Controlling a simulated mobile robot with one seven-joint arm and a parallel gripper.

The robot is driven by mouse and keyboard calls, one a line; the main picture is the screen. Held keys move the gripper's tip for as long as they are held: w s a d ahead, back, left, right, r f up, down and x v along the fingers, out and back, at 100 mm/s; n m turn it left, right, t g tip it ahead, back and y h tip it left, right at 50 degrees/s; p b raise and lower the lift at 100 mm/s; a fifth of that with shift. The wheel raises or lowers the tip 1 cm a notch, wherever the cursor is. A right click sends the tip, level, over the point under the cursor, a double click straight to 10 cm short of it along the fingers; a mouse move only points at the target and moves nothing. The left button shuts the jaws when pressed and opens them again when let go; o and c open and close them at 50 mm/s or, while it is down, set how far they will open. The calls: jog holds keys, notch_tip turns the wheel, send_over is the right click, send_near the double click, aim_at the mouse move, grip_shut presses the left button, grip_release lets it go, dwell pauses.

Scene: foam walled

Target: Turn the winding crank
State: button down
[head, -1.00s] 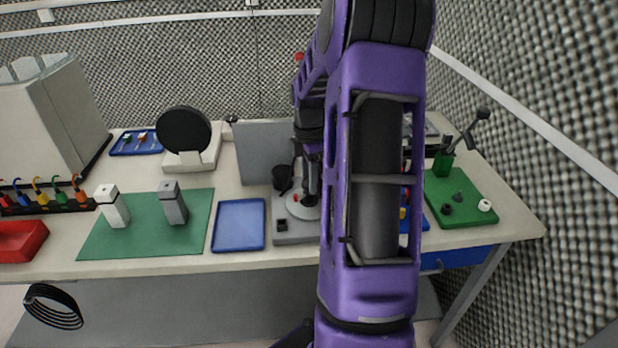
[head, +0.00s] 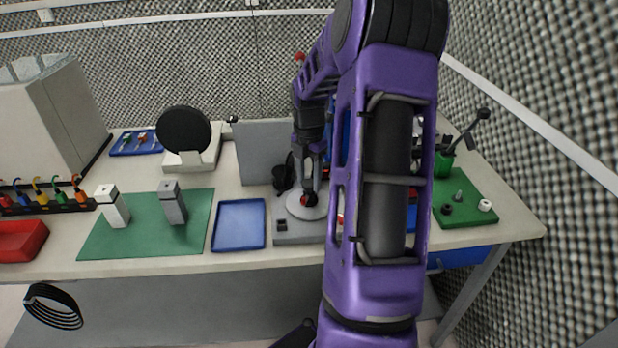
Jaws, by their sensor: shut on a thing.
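The winding crank's grey base (head: 288,236) sits near the front edge of the bench, partly hidden by my purple arm. A pale round disc (head: 297,210) lies on the base, with a small red knob (head: 304,201) above it. My gripper (head: 307,198) points down from above and is shut at the red knob; its fingers cover part of it. A black cup-like part (head: 281,179) stands at the back left of the base, with a dark rounded piece (head: 290,166) above it.
A grey upright panel (head: 256,150) stands behind the crank. A blue tray (head: 239,224) lies close on its left, beside a green mat (head: 145,226) with two grey-white posts. A green board (head: 470,205) with small parts and a black lever is at the right.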

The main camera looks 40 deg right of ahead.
aim_at(309, 182)
jog(key=shift+n, duration=4.7)
jog(key=shift+n, duration=0.6)
jog(key=shift+c, duration=1.7)
grip_release()
notch_tip(309, 182, up, 18)
jog(key=shift+f, duration=0.25)
